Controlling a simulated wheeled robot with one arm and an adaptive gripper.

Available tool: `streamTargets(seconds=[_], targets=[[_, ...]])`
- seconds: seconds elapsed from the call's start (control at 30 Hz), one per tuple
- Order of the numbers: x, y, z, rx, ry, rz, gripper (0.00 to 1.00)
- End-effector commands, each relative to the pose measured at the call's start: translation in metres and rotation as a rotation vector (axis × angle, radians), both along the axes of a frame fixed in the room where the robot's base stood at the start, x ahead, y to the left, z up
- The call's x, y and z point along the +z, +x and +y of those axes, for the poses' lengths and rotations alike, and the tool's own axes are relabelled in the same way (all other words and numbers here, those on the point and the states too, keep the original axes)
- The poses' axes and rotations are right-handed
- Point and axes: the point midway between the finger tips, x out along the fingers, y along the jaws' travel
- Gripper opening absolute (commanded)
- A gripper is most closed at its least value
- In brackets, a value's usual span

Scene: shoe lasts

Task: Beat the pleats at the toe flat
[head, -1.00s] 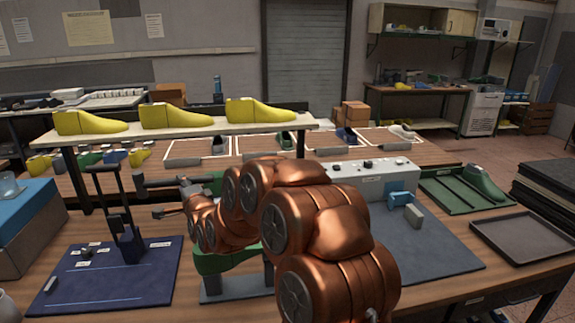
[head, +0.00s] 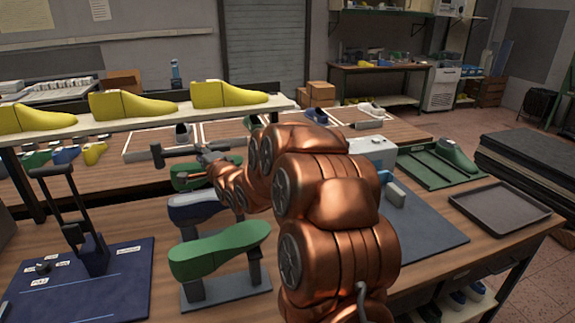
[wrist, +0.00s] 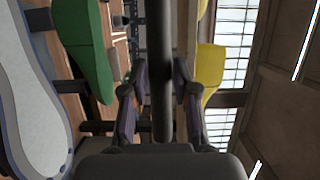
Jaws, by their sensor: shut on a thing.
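My gripper (head: 212,154) is shut on the dark handle of a hammer (head: 158,156); its head points left in the head view. In the wrist view the handle (wrist: 160,60) runs upright between the two fingers of my gripper (wrist: 160,100). A blue shoe with a pale sole (head: 196,207) lies sole up below and in front of the hammer, apart from it. In the wrist view its pale sole with a blue rim (wrist: 32,110) fills the left edge. I cannot make out the pleats at its toe.
A green last (head: 220,250) stands sole up on a grey stand in front; another green last (head: 190,176) is behind. Yellow lasts (head: 132,104) line a shelf. A blue mat with a dark stand (head: 90,285) is at left, an empty tray (head: 500,208) at right.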

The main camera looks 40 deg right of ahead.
Motion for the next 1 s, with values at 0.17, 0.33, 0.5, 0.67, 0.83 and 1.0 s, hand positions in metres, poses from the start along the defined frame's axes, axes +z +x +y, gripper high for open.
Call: streamTargets(seconds=[0.17,0.33,0.5,0.67,0.83,1.0], targets=[[-0.006,-0.027,-0.063,-0.041,-0.001,-0.003,0.00],[-0.014,-0.057,-0.112,-0.069,-0.001,-0.003,0.00],[-0.025,-0.091,-0.156,-0.097,0.000,0.001,0.00],[-0.033,-0.119,-0.185,-0.116,0.001,-0.001,0.00],[-0.038,-0.137,-0.202,-0.127,0.002,-0.001,0.00],[-0.041,-0.142,-0.207,-0.130,0.001,-0.001,0.00]])
